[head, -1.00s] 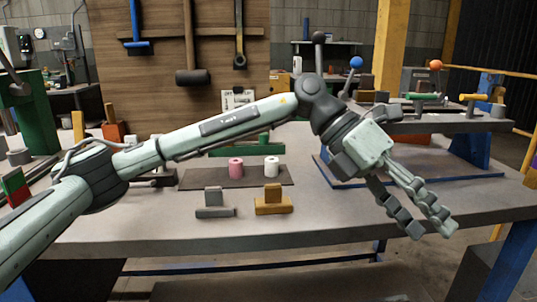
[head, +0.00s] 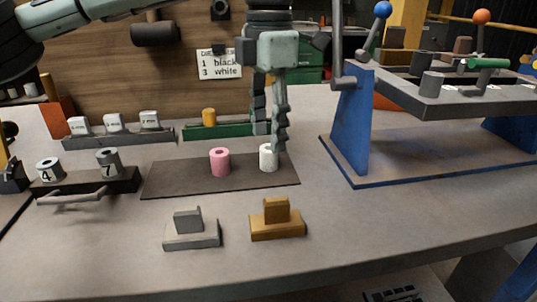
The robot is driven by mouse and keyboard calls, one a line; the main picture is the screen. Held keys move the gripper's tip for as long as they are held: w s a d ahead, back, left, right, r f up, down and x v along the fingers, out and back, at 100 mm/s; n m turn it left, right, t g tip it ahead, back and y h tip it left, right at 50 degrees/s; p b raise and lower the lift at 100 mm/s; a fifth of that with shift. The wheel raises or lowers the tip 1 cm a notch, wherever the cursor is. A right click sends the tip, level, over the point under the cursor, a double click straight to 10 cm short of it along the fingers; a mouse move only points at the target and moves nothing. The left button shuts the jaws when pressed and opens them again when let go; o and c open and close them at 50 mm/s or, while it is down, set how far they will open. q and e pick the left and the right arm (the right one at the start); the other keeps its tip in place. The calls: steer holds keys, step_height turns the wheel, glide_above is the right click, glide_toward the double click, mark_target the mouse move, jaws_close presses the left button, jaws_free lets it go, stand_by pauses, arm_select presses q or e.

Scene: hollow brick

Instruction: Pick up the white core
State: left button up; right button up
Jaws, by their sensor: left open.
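The white core (head: 268,159) is a small upright cylinder with a hole in its top. It stands on the right part of a dark mat (head: 190,181). A pink core (head: 220,162) stands to its left on the same mat. My left gripper (head: 272,144) points down from above, open, with its fingertips at the top of the white core. One finger passes in front of the core's right edge and the other shows behind its top. I cannot tell whether they touch it. My right gripper is not in view.
A grey block (head: 190,230) and an ochre block (head: 277,219) stand in front of the mat. A green rail with a yellow cylinder (head: 209,117) lies behind it. Numbered cylinders (head: 107,161) stand at left. A blue stand (head: 354,125) rises at right.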

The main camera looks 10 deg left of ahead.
mark_target(269, 148)
arm_select(q)
step_height(269, 148, down, 4)
steer(key=shift+f, duration=0.15)
steer(key=c, duration=1)
jaws_close()
